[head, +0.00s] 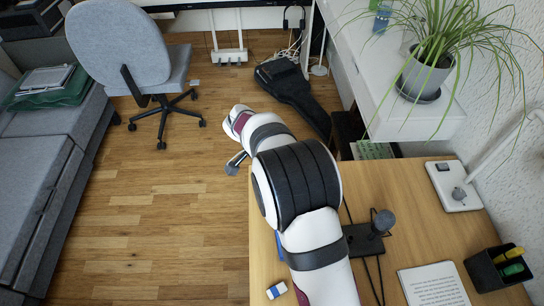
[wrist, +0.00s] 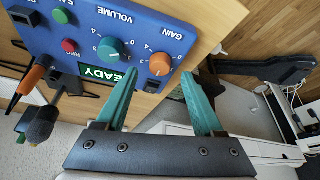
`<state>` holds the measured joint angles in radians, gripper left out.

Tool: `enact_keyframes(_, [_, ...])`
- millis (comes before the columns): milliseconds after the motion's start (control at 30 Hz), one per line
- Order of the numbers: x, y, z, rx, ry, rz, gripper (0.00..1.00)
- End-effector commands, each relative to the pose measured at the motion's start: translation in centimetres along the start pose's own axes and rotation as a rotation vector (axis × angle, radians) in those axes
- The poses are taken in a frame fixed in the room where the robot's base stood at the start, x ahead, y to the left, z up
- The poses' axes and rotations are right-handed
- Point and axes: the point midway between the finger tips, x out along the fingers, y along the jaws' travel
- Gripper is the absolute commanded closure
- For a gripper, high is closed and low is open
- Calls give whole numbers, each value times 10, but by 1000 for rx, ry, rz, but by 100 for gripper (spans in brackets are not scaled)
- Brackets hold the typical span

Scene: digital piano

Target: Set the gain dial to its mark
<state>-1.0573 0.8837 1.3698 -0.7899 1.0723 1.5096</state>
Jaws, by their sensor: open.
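The gain dial (wrist: 160,64) is a round orange knob on a blue panel (wrist: 95,20) in the wrist view, with the word GAIN and number marks beside it. Its pointer and target mark are too small to read. A teal volume dial (wrist: 110,48) sits to its left. My gripper (wrist: 159,76) is open, its two teal fingers pointing at the panel. In the picture the gain dial appears just beyond and between the fingertips; I cannot tell the distance, and I see no contact. In the head view my arm hides most of the panel, leaving a blue sliver (head: 279,246).
In the head view, a microphone (head: 383,221), a pen cup (head: 487,272), papers (head: 433,285) and an eraser (head: 277,290) occupy the wooden desk (head: 405,190).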

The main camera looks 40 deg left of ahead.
Motion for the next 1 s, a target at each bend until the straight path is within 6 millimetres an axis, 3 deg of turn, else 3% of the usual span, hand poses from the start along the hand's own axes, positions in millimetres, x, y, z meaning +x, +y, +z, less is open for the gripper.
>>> enact_keyframes(200, [-71,-1,0,1,-1,-5,31])
enact_keyframes(400, [-116,-1,0,0,0,-3,31])
enact_keyframes(567, [-129,0,0,0,-1,0,31])
enact_keyframes(1000, [-129,3,-4,1,-4,4,31])
